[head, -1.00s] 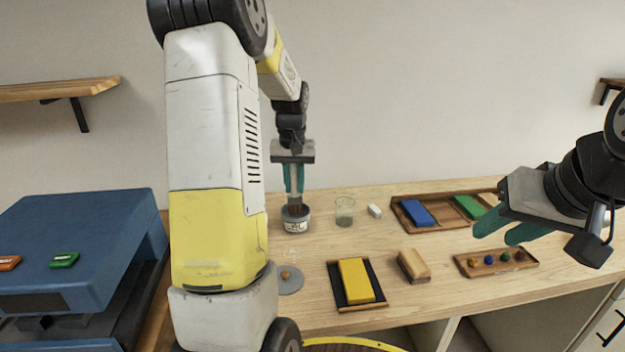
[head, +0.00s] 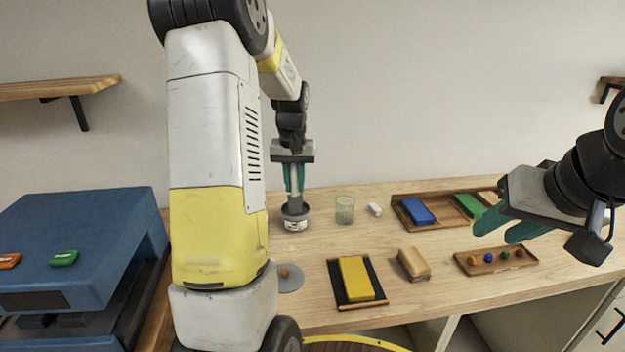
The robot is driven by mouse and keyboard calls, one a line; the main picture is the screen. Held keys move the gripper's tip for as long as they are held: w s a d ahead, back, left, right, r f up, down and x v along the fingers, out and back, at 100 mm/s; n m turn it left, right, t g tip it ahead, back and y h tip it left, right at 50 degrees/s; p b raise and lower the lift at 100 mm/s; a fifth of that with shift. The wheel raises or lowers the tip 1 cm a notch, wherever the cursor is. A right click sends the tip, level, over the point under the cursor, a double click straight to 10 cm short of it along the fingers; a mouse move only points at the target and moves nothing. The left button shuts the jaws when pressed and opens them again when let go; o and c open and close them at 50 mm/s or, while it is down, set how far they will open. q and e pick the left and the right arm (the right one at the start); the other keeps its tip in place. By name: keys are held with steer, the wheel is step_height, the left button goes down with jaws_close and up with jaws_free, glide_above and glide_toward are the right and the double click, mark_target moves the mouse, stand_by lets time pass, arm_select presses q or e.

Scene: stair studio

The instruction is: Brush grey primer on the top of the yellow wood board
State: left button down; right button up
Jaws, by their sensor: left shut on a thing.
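The yellow wood board (head: 357,278) lies on a black mat in a wooden tray (head: 362,307) near the front edge of the bench, its top plain yellow. My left gripper (head: 294,188) points down at the back of the bench. It is shut on a brush (head: 295,203), whose lower end is in a small grey pot with a pale label (head: 295,224). The brush tip is hidden inside the pot. My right gripper (head: 492,232) is open and empty in the air at the right, above the trays.
A glass (head: 344,210) and a white block (head: 375,209) stand right of the pot. A tray (head: 449,223) holds blue and green boards. A wooden block (head: 413,264), a tray of coloured knobs (head: 495,265) and a grey disc (head: 290,280) surround the yellow board.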

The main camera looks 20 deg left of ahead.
arm_select(q)
steer(key=shift+r, duration=3.45)
